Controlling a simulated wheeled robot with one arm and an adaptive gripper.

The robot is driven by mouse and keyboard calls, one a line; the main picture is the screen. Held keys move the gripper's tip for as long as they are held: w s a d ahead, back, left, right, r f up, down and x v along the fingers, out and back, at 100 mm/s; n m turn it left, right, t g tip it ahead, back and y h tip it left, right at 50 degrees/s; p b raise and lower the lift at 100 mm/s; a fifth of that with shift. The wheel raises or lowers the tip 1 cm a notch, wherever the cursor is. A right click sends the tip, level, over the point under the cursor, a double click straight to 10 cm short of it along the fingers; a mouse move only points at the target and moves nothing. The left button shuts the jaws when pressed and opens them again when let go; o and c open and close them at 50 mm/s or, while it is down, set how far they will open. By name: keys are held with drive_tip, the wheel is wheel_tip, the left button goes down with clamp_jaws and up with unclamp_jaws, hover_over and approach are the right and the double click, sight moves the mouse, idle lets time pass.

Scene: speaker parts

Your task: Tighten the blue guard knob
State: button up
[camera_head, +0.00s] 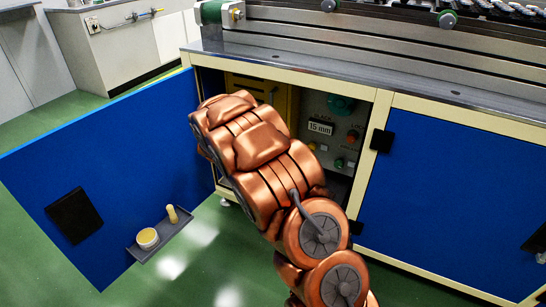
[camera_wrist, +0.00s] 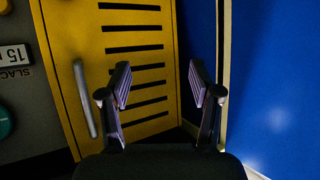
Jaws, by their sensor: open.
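I cannot make out a blue guard knob in either view. A yellow slotted guard panel (camera_wrist: 145,70) fills the middle of the wrist view, with a grey bar handle (camera_wrist: 84,98) on its left part. The guard also shows in the head view (camera_head: 277,93) inside the open cabinet, partly covered by my copper arm. My gripper (camera_wrist: 160,88) is open and empty, its two fingers apart in front of the guard. In the head view my gripper is hidden behind my arm.
A grey control panel (camera_head: 360,112) with coloured knobs and a "15 mm" label (camera_head: 320,128) stands right of the guard. An open blue door (camera_head: 110,150) carries a small tray (camera_head: 152,252) holding a cup and a peg. A closed blue door (camera_head: 450,195) is on the right.

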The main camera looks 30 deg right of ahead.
drive_tip(key=s+d+f+m+g+h+b, duration=0.2)
drive_tip(key=d+f+m+h+b, duration=0.35)
drive_tip(key=d+f+h, duration=0.6)
drive_tip(key=shift+w+d+f+n+y+b, duration=0.15)
drive_tip(key=shift+w+d+f+y+b, duration=0.4)
drive_tip(key=shift+d, duration=0.65)
drive_tip(key=shift+w+d+f+n+y+b, duration=0.2)
drive_tip(key=shift+w+d+f+b, duration=0.4)
drive_tip(key=shift+w+d, duration=0.4)
drive_tip(key=shift+w+d+f+n+y+b, duration=0.1)
drive_tip(key=shift+w+d+f+y+b, duration=0.4)
drive_tip(key=shift+d, duration=0.85)
drive_tip(key=shift+f, duration=0.1)
drive_tip(key=c, duration=1.2)
